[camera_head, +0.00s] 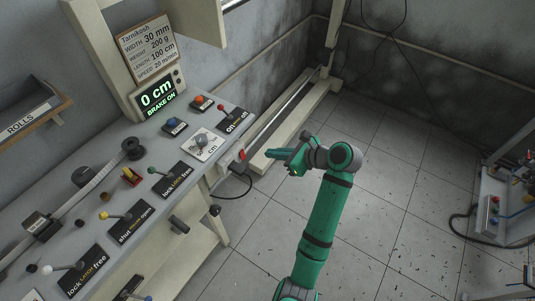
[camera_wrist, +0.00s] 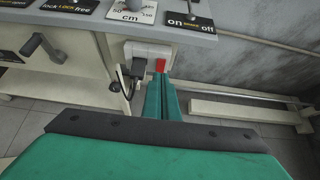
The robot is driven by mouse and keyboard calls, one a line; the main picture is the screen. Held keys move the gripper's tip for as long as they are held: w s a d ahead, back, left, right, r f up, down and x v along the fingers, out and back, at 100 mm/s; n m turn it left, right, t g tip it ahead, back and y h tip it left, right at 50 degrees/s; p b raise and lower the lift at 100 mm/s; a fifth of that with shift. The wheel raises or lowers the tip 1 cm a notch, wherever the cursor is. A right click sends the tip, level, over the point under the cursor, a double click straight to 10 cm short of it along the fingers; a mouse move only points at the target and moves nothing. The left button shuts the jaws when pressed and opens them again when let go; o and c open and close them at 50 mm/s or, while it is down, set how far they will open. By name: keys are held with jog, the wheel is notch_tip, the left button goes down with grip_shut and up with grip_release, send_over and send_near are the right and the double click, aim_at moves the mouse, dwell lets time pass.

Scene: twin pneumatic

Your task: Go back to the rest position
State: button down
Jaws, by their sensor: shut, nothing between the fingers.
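My gripper (camera_head: 271,153) is green and hangs in free air just right of the bench's front corner, in the middle of the head view. Its fingers point left toward a small switch box with a red part (camera_head: 242,155) on the bench end. In the wrist view the gripper's two green fingers (camera_wrist: 161,97) lie together, shut with nothing between them. Their tips appear close to the red part (camera_wrist: 161,66) of the switch box; I cannot tell whether they touch it.
The grey bench (camera_head: 60,204) with levers, knobs and labels fills the left. A display (camera_head: 158,94) reads "0 cm BRAKE ON". A pale floor rail (camera_head: 290,127) runs behind my gripper. Another machine (camera_head: 505,200) stands at the right. The tiled floor (camera_head: 400,230) between is clear.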

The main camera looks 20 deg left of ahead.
dwell(0.6)
jog(key=s+d+f+n+t+h, duration=0.2)
jog(key=s+f+t, duration=0.25)
jog(key=f, duration=0.85)
jog(key=s+d+f+n+t+h, duration=0.1)
jog(key=s+d+f+n+h, duration=0.15)
jog(key=s, duration=0.35)
jog(key=s+d+f+n+t+h, duration=0.1)
jog(key=s+d+f+t+h, duration=0.1)
jog(key=s+d+f, duration=0.3)
jog(key=s+d+r+n+t+h, duration=0.2)
jog(key=s+r+n, duration=0.5)
jog(key=s, duration=0.5)
jog(key=s+d+r+n+t+h, duration=0.2)
jog(key=s+r+n, duration=0.6)
jog(key=s, duration=0.4)
jog(key=shift+s+d+r+t, duration=0.2)
jog(key=shift+d+r+t, duration=0.25)
jog(key=shift+d+r, duration=0.45)
jog(key=shift+n+h, duration=0.25)
